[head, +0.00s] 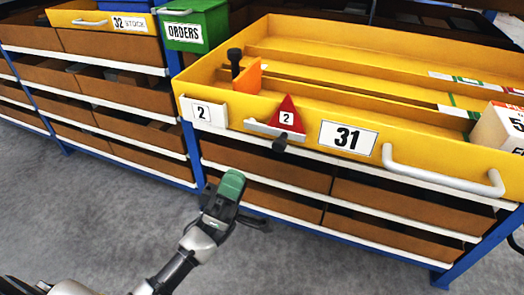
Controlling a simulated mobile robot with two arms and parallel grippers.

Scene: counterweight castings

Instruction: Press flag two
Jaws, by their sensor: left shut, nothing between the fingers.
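Flag two is a red triangular flag (289,112) with a white "2" label. It stands up at the front rim of the yellow drawer (440,152), above a light bar and a dark knob (280,144). A white plate marked "2" (202,113) is on the drawer front to its left. My left gripper (232,184), with green at its tip, is shut and empty. In the picture it is below and left of the flag, apart from it, in front of the lower shelves. My right gripper is not in view.
A drawer handle (445,180) juts out at the right, beside the "31" label. A white box (498,128) sits at the right. A green "ORDERS" bin (205,20) stands upper left. Grey floor is clear.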

